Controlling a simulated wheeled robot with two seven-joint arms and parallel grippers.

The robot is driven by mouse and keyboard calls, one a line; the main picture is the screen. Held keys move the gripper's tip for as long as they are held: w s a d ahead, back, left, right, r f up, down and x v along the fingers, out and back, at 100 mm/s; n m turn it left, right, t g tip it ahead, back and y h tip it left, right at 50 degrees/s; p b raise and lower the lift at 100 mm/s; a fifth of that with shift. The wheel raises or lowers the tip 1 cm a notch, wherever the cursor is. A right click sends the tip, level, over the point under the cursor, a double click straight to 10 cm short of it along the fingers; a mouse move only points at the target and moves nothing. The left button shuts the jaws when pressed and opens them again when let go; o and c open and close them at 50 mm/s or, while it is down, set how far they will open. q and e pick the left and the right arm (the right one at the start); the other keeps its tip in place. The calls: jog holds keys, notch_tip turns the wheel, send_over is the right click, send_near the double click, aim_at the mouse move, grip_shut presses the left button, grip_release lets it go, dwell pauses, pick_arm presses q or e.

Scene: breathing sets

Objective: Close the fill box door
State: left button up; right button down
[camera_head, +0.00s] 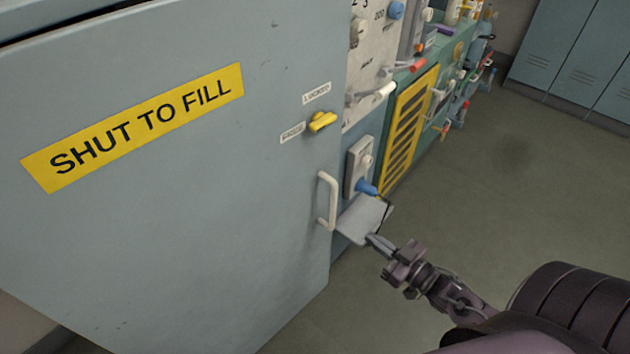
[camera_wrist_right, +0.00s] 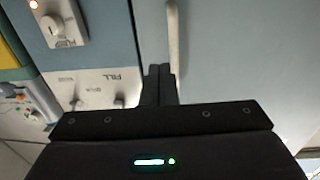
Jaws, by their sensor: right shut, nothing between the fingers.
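The fill box door (camera_head: 170,210) is a large grey-blue panel with a yellow "SHUT TO FILL" label (camera_head: 135,125). It fills the left of the head view, and a dark gap shows along its top edge. A yellow latch knob (camera_head: 322,121) sits near its right edge. Below that is a white bar handle (camera_head: 328,202), which also shows in the right wrist view (camera_wrist_right: 174,40). My right gripper (camera_head: 372,240) is shut and empty, just right of and below the handle. In the wrist view its fingertips (camera_wrist_right: 158,72) are beside the handle; contact is unclear. My left gripper is out of view.
A small panel with a blue knob (camera_head: 366,188) and a grey plate (camera_head: 362,219) stand right beside the handle. Equipment with a yellow grille (camera_head: 409,130) runs along the wall. Lockers (camera_head: 575,55) stand at the back right. The floor (camera_head: 510,170) to the right is clear.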

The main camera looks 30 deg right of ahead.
send_near(327, 202)
jog(key=b+x, duration=0.1)
jog(key=x, duration=0.4)
jog(key=shift+w, duration=0.3)
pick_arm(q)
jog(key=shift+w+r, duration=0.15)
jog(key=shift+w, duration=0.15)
pick_arm(e)
jog(key=shift+w+a, duration=0.2)
jog(key=shift+w, duration=0.45)
